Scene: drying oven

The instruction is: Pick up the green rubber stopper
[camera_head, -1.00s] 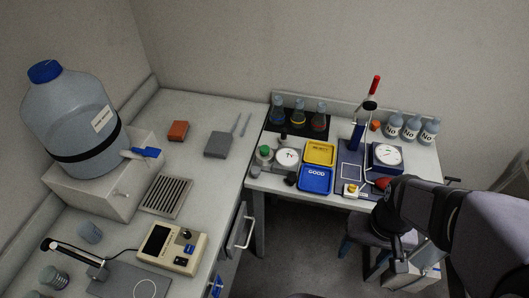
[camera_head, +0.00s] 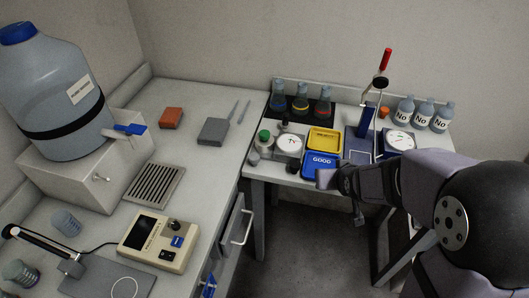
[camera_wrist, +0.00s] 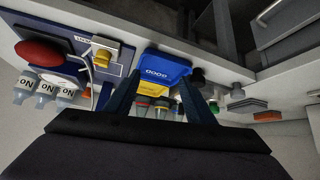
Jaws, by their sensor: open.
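The green stopper (camera_head: 265,135) shows in the head view as a small green top on a pale round body, at the left of the far bench. It is beside a round white dial (camera_head: 289,143). My gripper (camera_head: 326,179) is to the right of it and nearer, at the front edge of the blue GOOD tray (camera_head: 318,160). In the wrist view my gripper (camera_wrist: 160,80) is open, its two fingers apart with nothing between them. The blue tray (camera_wrist: 162,72) is beyond the fingertips.
A yellow tray (camera_head: 325,139) lies behind the blue one. Flasks (camera_head: 300,101) stand on a black mat at the back. A tall stand with a red tip (camera_head: 386,58) and several labelled bottles (camera_head: 424,113) are on the right. Small dark and grey pieces (camera_head: 254,159) sit near the stopper.

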